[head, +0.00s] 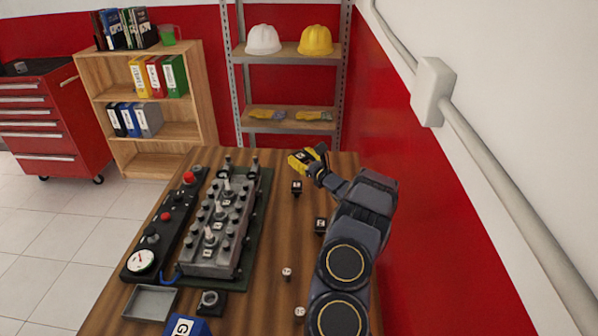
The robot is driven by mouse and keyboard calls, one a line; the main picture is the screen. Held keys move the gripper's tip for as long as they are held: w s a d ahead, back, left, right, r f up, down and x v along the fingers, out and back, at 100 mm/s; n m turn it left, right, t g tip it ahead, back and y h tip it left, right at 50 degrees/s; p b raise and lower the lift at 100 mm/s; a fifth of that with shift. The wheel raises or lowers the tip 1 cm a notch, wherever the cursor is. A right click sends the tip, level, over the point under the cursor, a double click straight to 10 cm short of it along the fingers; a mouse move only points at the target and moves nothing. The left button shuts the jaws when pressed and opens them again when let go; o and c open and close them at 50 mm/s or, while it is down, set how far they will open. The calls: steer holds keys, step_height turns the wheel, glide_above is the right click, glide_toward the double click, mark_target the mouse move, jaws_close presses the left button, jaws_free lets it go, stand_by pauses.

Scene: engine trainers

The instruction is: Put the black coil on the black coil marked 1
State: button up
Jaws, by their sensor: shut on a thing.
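My gripper (304,158) is at the far end of the wooden table, right of the engine block, with yellow parts around its fingertips. It is shut on a small black block with a pale mark, seemingly a black coil (302,156), held near the table's back edge. A similar black coil (296,187) with a pale mark stands on the table just in front of the gripper. Another black coil (320,226) stands nearer, beside my arm. The marks are too small to read. The grey engine block (214,235) carries several dark posts and pale-topped parts along its top.
A black panel (160,232) with red buttons and a gauge lies left of the engine. A grey tray (150,301), a dark round part (209,303) and a blue box (184,326) are in front. Two small pale parts (287,273) stand near my arm. A red wall is close on the right.

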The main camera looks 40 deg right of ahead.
steer(key=w+d+f, duration=0.1)
steer(key=f, duration=0.1)
steer(key=w+d+f, duration=0.1)
steer(key=w+f, duration=0.1)
steer(key=w+d+f, duration=0.1)
steer(key=w+f, duration=0.1)
steer(key=shift+d+f, duration=0.2)
steer(key=shift+d, duration=0.2)
steer(key=shift+f, duration=1.6)
steer(key=shift+f, duration=0.15)
steer(key=o, duration=1)
steer(key=shift+s, duration=0.1)
steer(key=shift+s+a, duration=0.2)
steer(key=shift+s, duration=1.6)
steer(key=shift+s+a, duration=0.15)
steer(key=shift+s, duration=1.65)
